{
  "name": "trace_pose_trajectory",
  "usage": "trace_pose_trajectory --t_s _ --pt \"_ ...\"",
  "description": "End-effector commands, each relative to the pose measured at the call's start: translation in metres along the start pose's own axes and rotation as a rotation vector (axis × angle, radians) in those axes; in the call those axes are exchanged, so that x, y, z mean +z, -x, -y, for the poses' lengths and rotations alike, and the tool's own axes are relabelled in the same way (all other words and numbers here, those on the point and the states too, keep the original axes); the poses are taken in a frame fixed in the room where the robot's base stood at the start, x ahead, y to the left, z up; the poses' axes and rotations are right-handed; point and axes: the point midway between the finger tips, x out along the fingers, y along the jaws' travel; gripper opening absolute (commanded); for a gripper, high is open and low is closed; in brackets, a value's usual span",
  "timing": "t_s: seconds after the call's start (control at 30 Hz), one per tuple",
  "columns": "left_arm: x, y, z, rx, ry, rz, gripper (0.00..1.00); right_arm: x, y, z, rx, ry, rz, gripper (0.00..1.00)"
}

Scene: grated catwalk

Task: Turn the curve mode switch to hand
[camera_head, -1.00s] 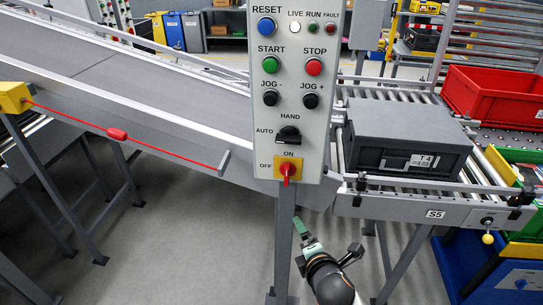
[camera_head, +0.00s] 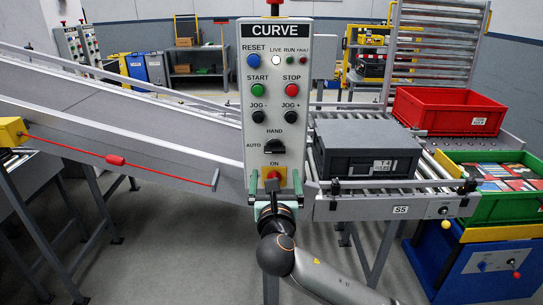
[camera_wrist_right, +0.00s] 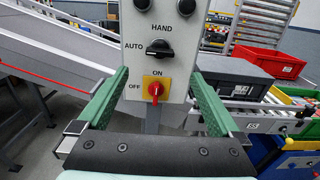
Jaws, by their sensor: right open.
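The CURVE control panel (camera_head: 262,100) is a grey box on a post. Its curve mode switch (camera_head: 274,147) is a black knob with AUTO at its left and HAND above it. In the right wrist view the knob (camera_wrist_right: 158,48) lies roughly level, its handle towards AUTO. My right gripper (camera_head: 277,192) is open and empty in front of the panel's lower end, below the switch. In the wrist view its green fingers (camera_wrist_right: 159,88) stand apart on either side of the red-and-yellow ON/OFF switch (camera_wrist_right: 155,89). My left gripper is not in view.
Push buttons sit above the mode switch, among them the green START (camera_head: 257,90) and red STOP (camera_head: 292,90). A sloping conveyor (camera_head: 120,125) runs left. A dark grey crate (camera_head: 366,150) sits on rollers at right. A red pull cord (camera_head: 70,145) hangs at left.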

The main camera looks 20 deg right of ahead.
Motion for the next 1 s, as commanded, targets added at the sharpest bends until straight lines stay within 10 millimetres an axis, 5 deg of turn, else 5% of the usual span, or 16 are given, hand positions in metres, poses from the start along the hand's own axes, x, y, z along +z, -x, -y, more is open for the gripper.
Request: trace_pose_trajectory --t_s 0.6,1.0 --pt "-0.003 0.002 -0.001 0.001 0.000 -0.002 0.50 -0.001 -0.096 0.000 -0.001 -0.005 -0.004 1.00" --pt "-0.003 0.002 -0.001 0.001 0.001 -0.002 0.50 -0.001 -0.119 0.000 0.002 -0.006 -0.003 1.00"
